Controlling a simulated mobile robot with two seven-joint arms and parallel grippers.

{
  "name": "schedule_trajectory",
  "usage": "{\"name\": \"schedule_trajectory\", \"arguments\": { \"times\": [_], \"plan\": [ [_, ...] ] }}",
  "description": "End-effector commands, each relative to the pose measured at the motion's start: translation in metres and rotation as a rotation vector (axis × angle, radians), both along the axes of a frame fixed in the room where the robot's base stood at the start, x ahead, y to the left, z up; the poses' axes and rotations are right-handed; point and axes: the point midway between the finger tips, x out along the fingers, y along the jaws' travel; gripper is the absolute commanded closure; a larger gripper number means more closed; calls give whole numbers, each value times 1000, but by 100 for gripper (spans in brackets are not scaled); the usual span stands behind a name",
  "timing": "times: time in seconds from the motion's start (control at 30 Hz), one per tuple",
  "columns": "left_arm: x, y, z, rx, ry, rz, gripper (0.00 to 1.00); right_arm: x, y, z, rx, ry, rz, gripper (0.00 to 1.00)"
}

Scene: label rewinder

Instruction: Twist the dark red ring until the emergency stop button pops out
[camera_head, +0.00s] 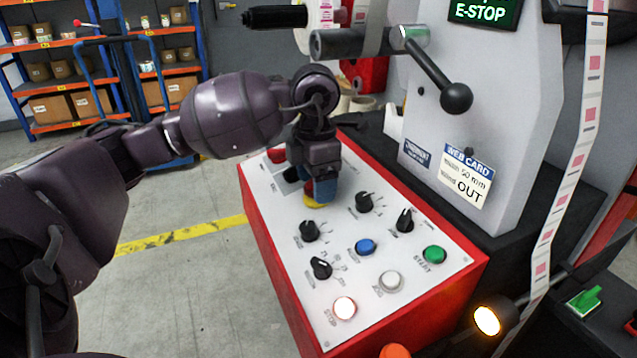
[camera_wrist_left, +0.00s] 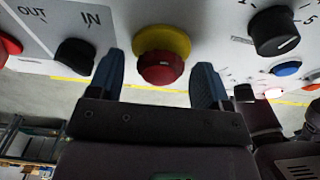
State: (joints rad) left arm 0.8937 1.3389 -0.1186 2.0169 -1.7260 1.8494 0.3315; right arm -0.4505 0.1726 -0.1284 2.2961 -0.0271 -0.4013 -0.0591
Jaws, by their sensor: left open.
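The emergency stop button has a dark red round head (camera_wrist_left: 160,68) on a yellow collar (camera_wrist_left: 162,38). My left gripper (camera_head: 321,188) reaches down over the button from above. In the left wrist view my left gripper (camera_wrist_left: 158,64) is open, with one blue finger on each side of the red head. Gaps show between both fingers and the head. I cannot tell the ring apart from the head. My right gripper is not in view.
The white panel (camera_head: 336,236) on a red box carries several black knobs, a blue button (camera_head: 366,247), a green button (camera_head: 434,254) and a lit stop button (camera_head: 344,308). A black ball handle (camera_head: 456,98) and a green E-STOP sign (camera_head: 481,12) are on the machine behind.

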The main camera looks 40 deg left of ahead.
Motion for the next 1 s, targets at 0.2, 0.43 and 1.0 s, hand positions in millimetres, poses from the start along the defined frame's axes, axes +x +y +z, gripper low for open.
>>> {"name": "schedule_trajectory", "arguments": {
  "times": [0.2, 0.43, 1.0],
  "plan": [
    [0, 0, -3, 0, -2, -1, 28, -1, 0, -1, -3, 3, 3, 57],
    [0, 0, -2, 0, -1, -1, 42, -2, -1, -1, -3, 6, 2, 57],
    [0, 0, -3, 17, -6, -53, 78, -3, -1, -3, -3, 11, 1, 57]
  ]
}}
